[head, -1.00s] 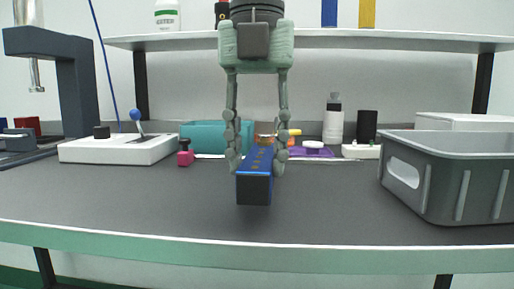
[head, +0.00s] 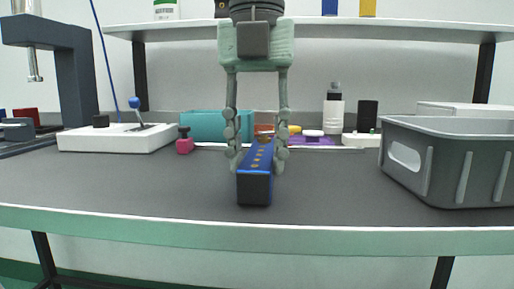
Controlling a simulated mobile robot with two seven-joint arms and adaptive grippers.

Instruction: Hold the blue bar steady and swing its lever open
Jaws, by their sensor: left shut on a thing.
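My left gripper (head: 255,163) points down at the middle of the head view, its two fingers shut on the sides of a blue bar (head: 256,187). The bar points toward me, with its dark near end in front and a row of gold-coloured dots along its top. I cannot tell whether its underside touches the table. No lever is clear to see on the bar; its far part is hidden behind or between the fingers. My right gripper is out of view.
A grey bin (head: 447,160) stands at the right of the dark table (head: 130,185). A white box with a blue-knobbed lever (head: 115,138) and a pink object (head: 185,142) stand left. A teal box (head: 203,125) and a white bottle (head: 333,115) stand behind. The table's front is clear.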

